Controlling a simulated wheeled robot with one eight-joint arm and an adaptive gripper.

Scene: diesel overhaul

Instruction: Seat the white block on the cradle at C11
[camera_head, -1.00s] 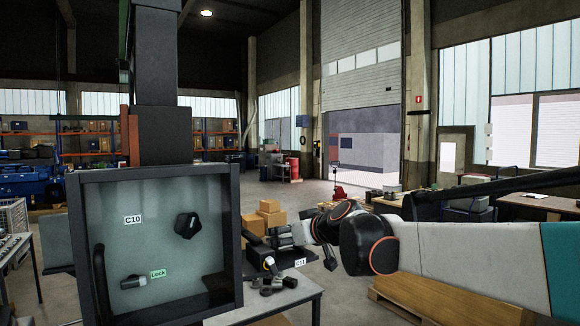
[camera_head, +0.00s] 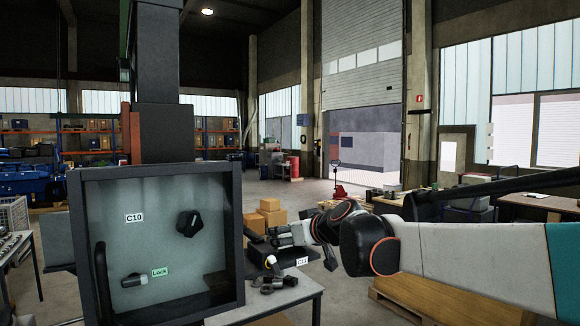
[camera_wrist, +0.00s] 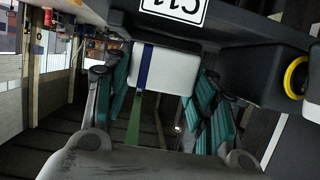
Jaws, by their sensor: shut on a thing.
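The white block (camera_wrist: 170,70), with a dark blue stripe, sits between the fingers of my gripper (camera_wrist: 163,85) in the wrist view. The gripper is shut on it, with a teal-padded finger at each side. The C11 label (camera_wrist: 174,8) is just beyond the block at the top, on a dark surface. In the head view my gripper (camera_head: 279,237) is over the dark fixture (camera_head: 260,260) that carries the C11 label (camera_head: 302,262). The cradle's seat is not clear in either view, and I cannot tell whether the block touches it.
A dark block with a yellow ring (camera_wrist: 296,77) is right of the gripper in the wrist view. Several dark parts (camera_head: 278,284) lie on the table (camera_head: 300,297) in front of the fixture. A large cabinet marked C10 (camera_head: 134,217) stands to the left. Cardboard boxes (camera_head: 268,213) are behind.

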